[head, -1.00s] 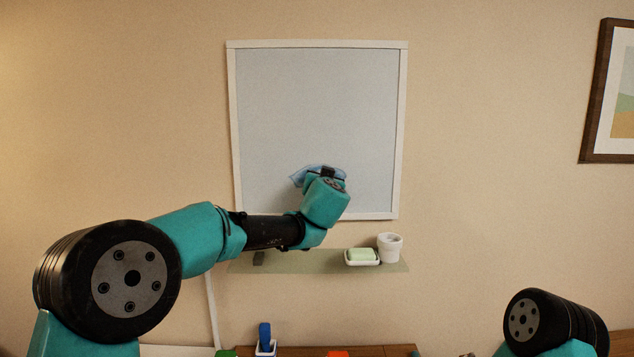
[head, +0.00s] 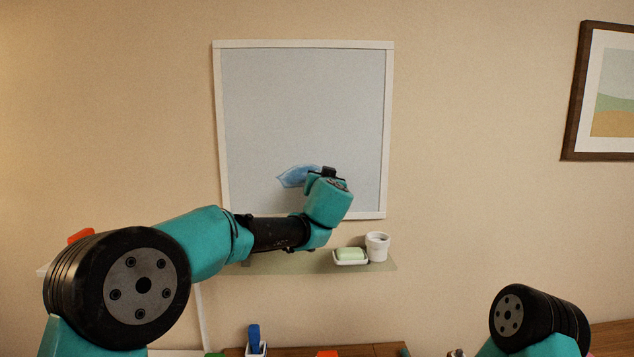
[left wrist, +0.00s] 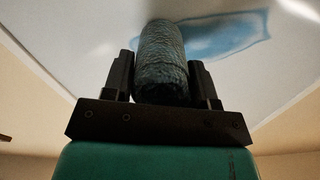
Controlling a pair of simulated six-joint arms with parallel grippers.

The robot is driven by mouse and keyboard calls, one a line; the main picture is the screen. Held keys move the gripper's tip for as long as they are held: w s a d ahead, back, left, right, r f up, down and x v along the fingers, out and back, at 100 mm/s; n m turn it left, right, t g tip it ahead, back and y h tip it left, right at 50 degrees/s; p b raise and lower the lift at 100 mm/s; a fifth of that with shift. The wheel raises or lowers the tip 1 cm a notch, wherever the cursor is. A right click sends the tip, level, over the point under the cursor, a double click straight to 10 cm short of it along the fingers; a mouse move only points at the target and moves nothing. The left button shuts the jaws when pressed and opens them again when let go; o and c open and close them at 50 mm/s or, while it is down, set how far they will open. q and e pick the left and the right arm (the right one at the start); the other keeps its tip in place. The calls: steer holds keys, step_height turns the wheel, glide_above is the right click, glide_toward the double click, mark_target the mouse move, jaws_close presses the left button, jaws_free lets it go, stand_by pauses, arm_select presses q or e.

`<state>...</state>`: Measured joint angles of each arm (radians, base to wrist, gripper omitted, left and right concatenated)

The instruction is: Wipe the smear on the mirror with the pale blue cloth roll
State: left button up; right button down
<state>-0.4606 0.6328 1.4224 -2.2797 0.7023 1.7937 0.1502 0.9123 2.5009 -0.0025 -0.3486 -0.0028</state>
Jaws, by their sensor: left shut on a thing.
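The mirror (head: 300,105) hangs on the wall in a white frame. A blue smear (head: 296,177) lies on its lower middle and also shows in the left wrist view (left wrist: 230,36). My left gripper (head: 328,172) is in front of the mirror, at the smear's right end in the head view. It is shut on the cloth roll (left wrist: 162,65), which looks dark and textured in the left wrist view and points toward the glass beside the smear. I cannot tell whether the roll touches the glass. In the head view my gripper hides the roll. My right gripper is out of view.
Below the mirror a narrow shelf (head: 290,264) holds a soap dish with green soap (head: 350,255) and a white cup (head: 377,246). A framed picture (head: 605,95) hangs at right. A white holder with a blue item (head: 254,340) stands below, near the table edge.

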arm_select(q)
steer(key=shift+d, duration=1)
steer(key=s, duration=1)
steer(key=shift+d, duration=0.25)
steer(key=shift+a+r, duration=0.1)
steer(key=s+a+r, duration=0.4)
steer(key=a, duration=0.4)
steer(key=s+a+r, duration=0.3)
steer(key=a+r, duration=0.1)
steer(key=a, duration=0.4)
steer(key=s+a+r+h, duration=0.1)
steer(key=s+a+r, duration=0.3)
steer(key=a, duration=0.4)
steer(key=shift+s+a+r+m, duration=0.3)
steer(key=shift+s+r, duration=0.05)
steer(key=shift+r, duration=0.15)
